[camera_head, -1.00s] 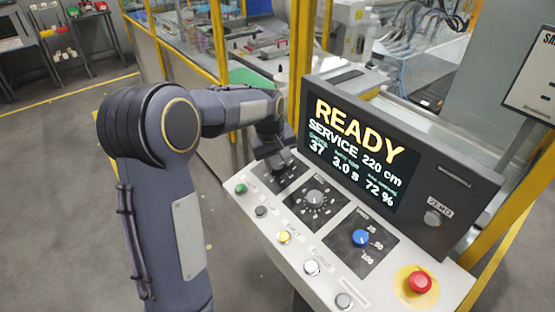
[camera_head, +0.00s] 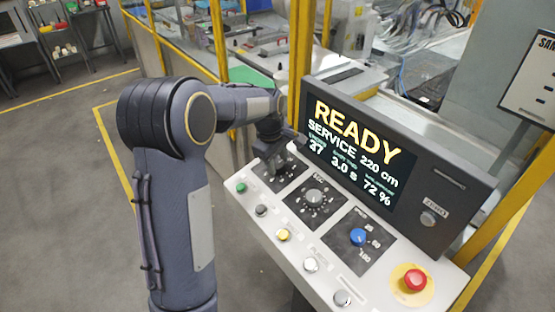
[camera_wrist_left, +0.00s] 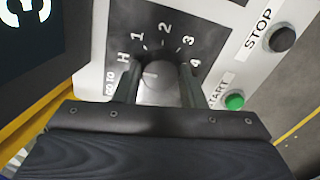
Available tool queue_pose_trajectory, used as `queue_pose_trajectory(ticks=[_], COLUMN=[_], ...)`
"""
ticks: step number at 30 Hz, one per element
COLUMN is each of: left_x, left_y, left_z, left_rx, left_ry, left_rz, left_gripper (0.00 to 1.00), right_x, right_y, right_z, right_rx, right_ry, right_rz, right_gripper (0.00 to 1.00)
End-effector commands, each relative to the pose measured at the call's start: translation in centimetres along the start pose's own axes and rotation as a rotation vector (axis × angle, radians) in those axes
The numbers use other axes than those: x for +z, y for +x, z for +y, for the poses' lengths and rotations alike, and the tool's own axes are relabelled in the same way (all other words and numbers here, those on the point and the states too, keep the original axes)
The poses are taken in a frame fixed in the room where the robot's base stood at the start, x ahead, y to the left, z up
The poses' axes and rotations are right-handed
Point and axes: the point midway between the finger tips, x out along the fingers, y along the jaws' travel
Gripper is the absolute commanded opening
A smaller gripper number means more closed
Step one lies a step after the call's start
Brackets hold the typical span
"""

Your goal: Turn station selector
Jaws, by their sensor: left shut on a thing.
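The station selector is a grey round knob (camera_wrist_left: 160,76) on a dark plate marked H, 1, 2, 3 and 4, seen in the left wrist view. A pale mark shows on the knob; I cannot tell exactly which position it points to. My left gripper (camera_wrist_left: 160,88) is shut on the knob, with one finger on each side of it. In the head view my left gripper (camera_head: 268,160) is over the selector plate (camera_head: 291,179) at the panel's upper left, and it hides the knob. My right gripper is not in view.
The display (camera_head: 352,147) reads READY and SERVICE. The panel also holds a middle knob (camera_head: 314,196), a blue knob (camera_head: 358,237), a red button (camera_head: 414,280), a green button (camera_head: 241,188) and several other buttons. Yellow posts and a fenced machine stand behind.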

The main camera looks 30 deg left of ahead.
Motion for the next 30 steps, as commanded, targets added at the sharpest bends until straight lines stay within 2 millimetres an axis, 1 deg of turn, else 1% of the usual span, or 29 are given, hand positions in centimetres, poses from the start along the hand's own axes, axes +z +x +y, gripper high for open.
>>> queue_pose_trajectory(ticks=[10,11,15,16,25,28,30], left_x=[0.0,0.0,0.0,0.0,0.0,0.0,0.0], left_y=[0.0,0.0,0.0,0.0,-0.2,-1.2,-2.3], left_z=[0.0,0.0,0.0,0.0,0.1,0.1,0.1], left_rx=[0.001,0.001,0.001,0.001,0.002,0.004,0.006], left_ry=[-0.002,-0.002,-0.001,-0.001,-0.001,0.000,0.001], left_rz=[0.000,0.000,0.000,0.000,0.000,0.001,0.001], left_gripper=[0.14,0.38,0.56,0.59,0.59,0.59,0.59], right_x=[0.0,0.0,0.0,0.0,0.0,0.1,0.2], right_y=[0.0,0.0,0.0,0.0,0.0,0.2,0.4], right_z=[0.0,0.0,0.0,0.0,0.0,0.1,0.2], right_rx=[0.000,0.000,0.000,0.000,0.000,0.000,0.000], right_ry=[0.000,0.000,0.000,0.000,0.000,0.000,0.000], right_rz=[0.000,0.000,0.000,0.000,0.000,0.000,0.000], right_gripper=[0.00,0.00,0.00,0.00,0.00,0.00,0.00])
